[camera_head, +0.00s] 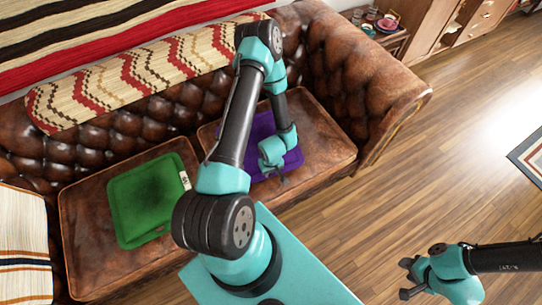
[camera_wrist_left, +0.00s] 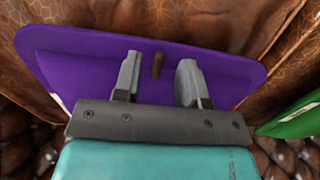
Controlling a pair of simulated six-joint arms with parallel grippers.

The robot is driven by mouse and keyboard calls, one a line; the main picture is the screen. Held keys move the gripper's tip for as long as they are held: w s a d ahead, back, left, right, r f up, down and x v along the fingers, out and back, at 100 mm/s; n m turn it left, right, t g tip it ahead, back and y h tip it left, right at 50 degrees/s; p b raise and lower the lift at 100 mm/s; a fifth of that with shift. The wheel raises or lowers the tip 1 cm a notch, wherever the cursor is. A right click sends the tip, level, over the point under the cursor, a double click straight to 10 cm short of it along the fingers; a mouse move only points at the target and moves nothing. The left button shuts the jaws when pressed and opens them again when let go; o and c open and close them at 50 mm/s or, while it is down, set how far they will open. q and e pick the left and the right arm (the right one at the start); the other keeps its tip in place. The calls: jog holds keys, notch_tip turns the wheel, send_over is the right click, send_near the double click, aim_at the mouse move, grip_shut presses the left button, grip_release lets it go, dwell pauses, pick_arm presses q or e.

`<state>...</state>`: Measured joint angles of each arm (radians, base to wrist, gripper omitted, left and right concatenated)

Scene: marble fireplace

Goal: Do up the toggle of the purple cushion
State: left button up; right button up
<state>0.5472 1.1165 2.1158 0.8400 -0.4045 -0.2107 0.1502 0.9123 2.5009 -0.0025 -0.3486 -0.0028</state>
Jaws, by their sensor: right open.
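The purple cushion (camera_head: 262,128) lies on the right-hand seat of the brown leather sofa, partly hidden behind my left arm in the head view. It fills much of the left wrist view (camera_wrist_left: 85,65). A small brown toggle (camera_wrist_left: 157,64) shows on the cushion, between the two fingers of my left gripper in that view. My left gripper (camera_wrist_left: 159,80) is open and over the cushion; in the head view (camera_head: 281,178) its tips are at the cushion's front edge. I cannot tell whether it touches. The cushion's loop is not discernible. My right gripper (camera_head: 405,279) is open and empty over the floor.
A green cushion (camera_head: 148,200) lies on the left seat; its edge shows in the left wrist view (camera_wrist_left: 295,118). The sofa's rolled arm (camera_head: 365,85) is at right. A striped pillow (camera_head: 22,245) sits far left. Open wooden floor lies right of the sofa.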

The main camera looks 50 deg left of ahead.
aim_at(271, 174)
pick_arm(q)
notch_tip(271, 174, up, 15)
jog(key=shift+r, duration=0.15)
dwell(0.5)
dwell(0.4)
jog(key=w+d+f+m+h, duration=0.2)
jog(key=d+m+h, duration=0.1)
jog(key=d+m, duration=0.8)
jog(key=d, duration=0.3)
jog(key=shift+w+d+m+t+h, duration=0.15)
jog(key=shift+d+m+t+h, duration=0.15)
jog(key=shift+d+t+h, duration=0.1)
jog(key=shift+a, duration=0.15)
